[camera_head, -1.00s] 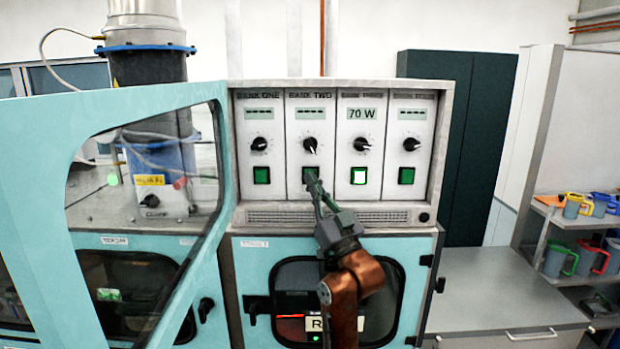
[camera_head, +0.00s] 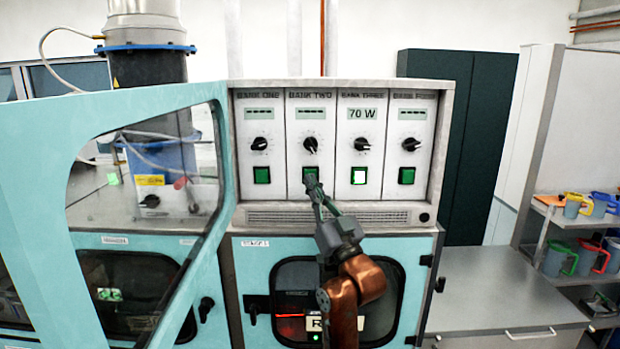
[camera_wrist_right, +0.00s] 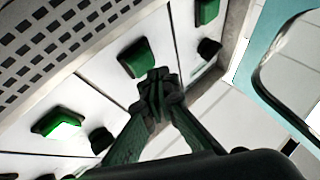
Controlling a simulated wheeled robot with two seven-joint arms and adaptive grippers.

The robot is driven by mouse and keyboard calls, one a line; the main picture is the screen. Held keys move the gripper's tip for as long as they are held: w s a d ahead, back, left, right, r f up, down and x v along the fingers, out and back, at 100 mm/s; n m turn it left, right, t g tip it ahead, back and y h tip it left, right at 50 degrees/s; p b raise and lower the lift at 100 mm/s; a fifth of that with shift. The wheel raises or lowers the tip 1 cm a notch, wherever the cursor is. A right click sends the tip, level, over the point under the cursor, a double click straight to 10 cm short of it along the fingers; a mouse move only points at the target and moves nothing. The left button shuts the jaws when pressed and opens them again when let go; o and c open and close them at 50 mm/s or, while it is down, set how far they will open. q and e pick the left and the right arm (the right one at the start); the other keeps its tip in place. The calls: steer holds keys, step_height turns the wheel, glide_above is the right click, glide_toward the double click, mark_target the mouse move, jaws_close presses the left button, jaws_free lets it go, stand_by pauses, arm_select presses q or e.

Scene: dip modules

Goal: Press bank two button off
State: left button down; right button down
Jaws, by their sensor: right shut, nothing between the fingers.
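The bank two button (camera_head: 310,170) is a green square, unlit, below a dial on the second panel. The bank two display (camera_head: 311,113) shows only dashes. My right gripper (camera_head: 313,183) is shut and empty, its fingertips just at the lower edge of that button and covering part of it. In the right wrist view the shut fingertips (camera_wrist_right: 157,88) sit close by the green bank two button (camera_wrist_right: 138,58); I cannot tell whether they touch. My left gripper is not in view.
The bank three button (camera_head: 359,175) is lit, under a display reading 70 W. The unlit bank one (camera_head: 262,175) and bank four (camera_head: 406,176) buttons flank the middle panels. An open blue door (camera_head: 226,170) stands left of the panel.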

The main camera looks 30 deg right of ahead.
steer(key=shift+s, duration=0.1)
steer(key=shift+s+a+p, duration=0.15)
steer(key=shift+s+a, duration=0.3)
steer(key=shift+s, duration=0.25)
steer(key=shift+s+a+p, duration=0.2)
steer(key=shift+s+a, duration=0.2)
steer(key=shift+s, duration=0.25)
steer(key=shift+s+a+p, duration=0.15)
steer(key=shift+s+a, duration=0.3)
steer(key=shift+s, duration=0.25)
